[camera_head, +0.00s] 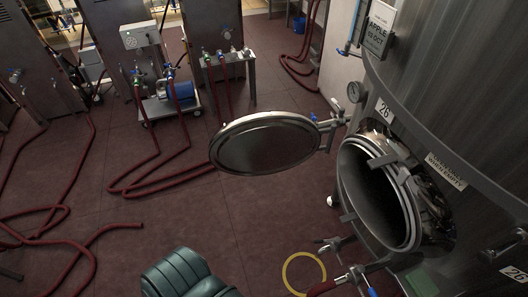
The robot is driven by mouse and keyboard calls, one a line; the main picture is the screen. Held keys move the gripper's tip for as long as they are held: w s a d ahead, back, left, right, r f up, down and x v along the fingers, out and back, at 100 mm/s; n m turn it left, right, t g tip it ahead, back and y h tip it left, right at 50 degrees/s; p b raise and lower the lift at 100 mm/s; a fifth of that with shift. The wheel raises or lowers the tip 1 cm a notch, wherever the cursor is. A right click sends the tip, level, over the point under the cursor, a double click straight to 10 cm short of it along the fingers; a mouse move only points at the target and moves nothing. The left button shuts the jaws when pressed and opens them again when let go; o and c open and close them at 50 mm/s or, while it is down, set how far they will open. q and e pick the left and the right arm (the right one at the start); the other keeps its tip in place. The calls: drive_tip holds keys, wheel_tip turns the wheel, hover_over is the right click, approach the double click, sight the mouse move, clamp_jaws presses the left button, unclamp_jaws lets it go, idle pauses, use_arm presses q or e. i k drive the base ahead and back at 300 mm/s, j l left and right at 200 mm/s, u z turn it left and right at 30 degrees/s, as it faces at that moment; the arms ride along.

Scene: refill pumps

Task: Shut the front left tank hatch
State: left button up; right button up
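The tank hatch lid (264,143) is a round metal disc with a raised rim. It stands open, swung out to the left of the tank (440,80). A hinge arm (335,122) with a blue knob joins it to the tank side. The round hatch opening (378,195) is uncovered and dark inside, with a thick metal rim. A wide gap separates the lid from the opening.
A valve pipe with a red hose (322,287) sticks out below the opening. A yellow ring (303,273) lies on the floor. Red hoses (165,188) cross the floor at left, near a pump cart (172,100). A gauge (354,92) sits above the hinge. Floor below the lid is clear.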

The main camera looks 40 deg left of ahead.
sight(262, 144)
drive_tip(key=k+l+z, duration=0.1)
drive_tip(key=k+z, duration=0.3)
drive_tip(key=k+l+z, duration=0.25)
drive_tip(key=k+z, duration=0.2)
drive_tip(key=j+z, duration=0.4)
drive_tip(key=k+j+z, duration=0.1)
drive_tip(key=j+z, duration=0.3)
drive_tip(key=j, duration=0.15)
drive_tip(key=k+j+z, duration=0.15)
drive_tip(key=j+z, duration=0.25)
drive_tip(key=k+j, duration=0.15)
drive_tip(key=j, duration=0.35)
drive_tip(key=k+j, duration=0.15)
drive_tip(key=j, duration=0.35)
drive_tip(key=k+j, duration=0.15)
drive_tip(key=j, duration=0.35)
drive_tip(key=k+j, duration=0.15)
drive_tip(key=j, duration=0.35)
drive_tip(key=k+j, duration=0.2)
drive_tip(key=j, duration=0.3)
drive_tip(key=k+j, duration=0.15)
drive_tip(key=j, duration=0.35)
drive_tip(key=k+j, duration=0.15)
drive_tip(key=j, duration=0.35)
drive_tip(key=k+j, duration=0.15)
drive_tip(key=j, duration=0.3)
